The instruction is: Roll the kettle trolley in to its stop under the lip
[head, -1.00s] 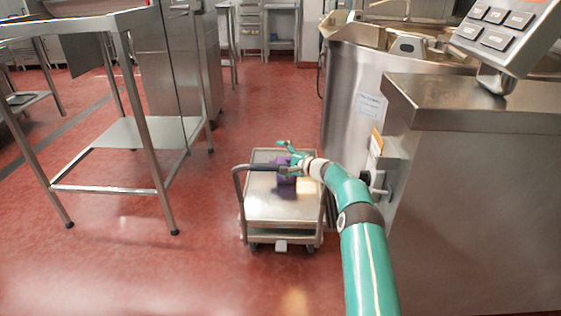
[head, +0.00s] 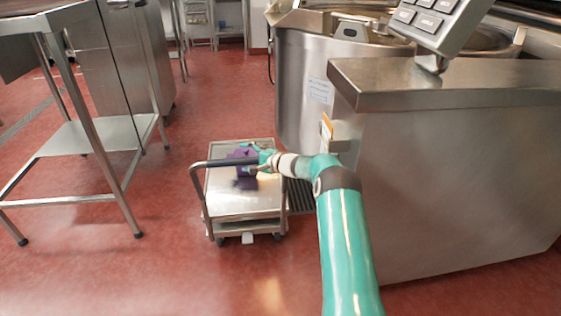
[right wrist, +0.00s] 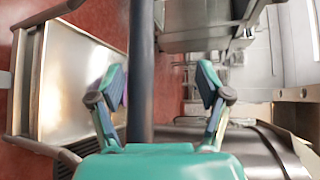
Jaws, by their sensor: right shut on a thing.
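The kettle trolley (head: 235,205) is a low steel cart with a flat deck. It stands on the red floor, left of the grey drain grate (head: 300,197). My right gripper (head: 258,164) is at the trolley's dark handle bar (head: 222,163). In the right wrist view the bar (right wrist: 141,70) passes between the two fingers, and the gripper is shut on it. A purple thing (head: 242,157) shows by the gripper; I cannot tell what it is. The large steel kettle (head: 300,95) stands beyond the trolley to the right. My left gripper is out of view.
A steel cabinet (head: 430,170) with a keypad panel (head: 430,22) above it fills the right side. A steel table (head: 95,137) with a lower shelf stands at the left. Red floor is open between the table and the trolley and further back.

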